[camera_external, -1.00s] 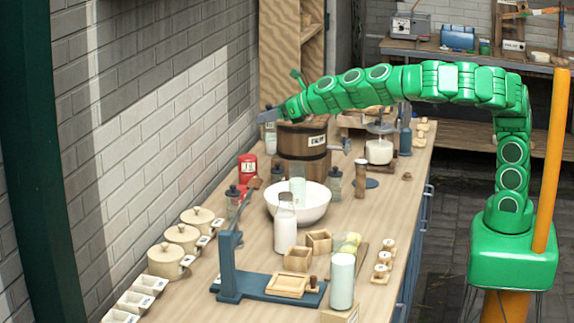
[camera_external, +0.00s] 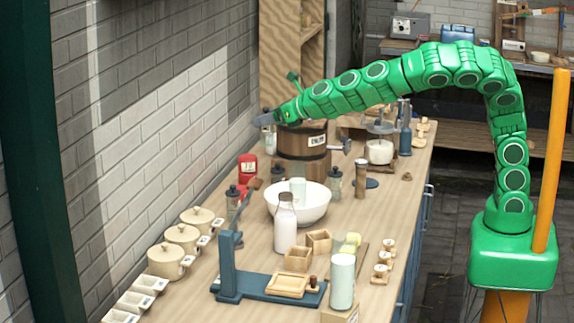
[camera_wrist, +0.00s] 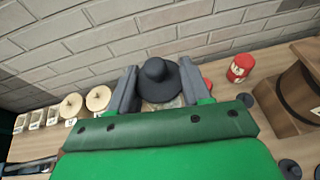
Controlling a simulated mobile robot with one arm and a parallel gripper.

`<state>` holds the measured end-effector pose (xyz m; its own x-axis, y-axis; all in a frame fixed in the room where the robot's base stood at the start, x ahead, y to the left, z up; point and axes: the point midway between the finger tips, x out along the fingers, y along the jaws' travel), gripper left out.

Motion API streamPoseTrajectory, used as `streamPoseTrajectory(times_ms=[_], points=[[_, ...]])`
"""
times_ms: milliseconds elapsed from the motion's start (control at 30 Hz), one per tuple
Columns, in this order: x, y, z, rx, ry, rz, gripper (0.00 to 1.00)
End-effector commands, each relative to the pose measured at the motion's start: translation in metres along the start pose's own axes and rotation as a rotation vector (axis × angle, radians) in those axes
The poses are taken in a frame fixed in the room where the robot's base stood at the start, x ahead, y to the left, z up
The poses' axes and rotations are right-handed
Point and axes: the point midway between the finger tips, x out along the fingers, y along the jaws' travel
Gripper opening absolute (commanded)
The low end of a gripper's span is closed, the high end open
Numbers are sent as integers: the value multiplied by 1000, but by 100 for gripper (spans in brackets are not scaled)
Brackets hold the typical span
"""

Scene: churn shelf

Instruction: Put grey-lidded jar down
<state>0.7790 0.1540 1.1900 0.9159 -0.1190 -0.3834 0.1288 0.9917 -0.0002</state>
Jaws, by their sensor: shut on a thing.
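The grey-lidded jar (camera_external: 270,142) is a clear jar at the far end of the counter, left of the wooden barrel and near the brick wall. My gripper (camera_external: 265,119) is shut on it from above. In the wrist view the dark grey lid (camera_wrist: 159,76) sits between the two fingers of my gripper (camera_wrist: 156,88). The jar looks upright. Its lower part is mostly hidden in the wrist view, and I cannot tell whether its base touches the counter.
The wooden barrel (camera_external: 303,154) stands close to the right of the jar. A red tin (camera_external: 247,170) stands nearer along the wall and looks slightly tilted. A white bowl (camera_external: 312,209), a milk bottle (camera_external: 285,228) and lidded cream pots (camera_external: 166,262) stand further forward on the counter (camera_external: 225,275).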

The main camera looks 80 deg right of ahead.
Motion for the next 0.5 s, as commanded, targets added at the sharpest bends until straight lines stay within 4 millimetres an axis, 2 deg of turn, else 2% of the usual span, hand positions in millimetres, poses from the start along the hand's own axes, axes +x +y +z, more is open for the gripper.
streamPoseTrajectory(times_ms=[500], points=[[-18,49,1,31,0,-67,0]])
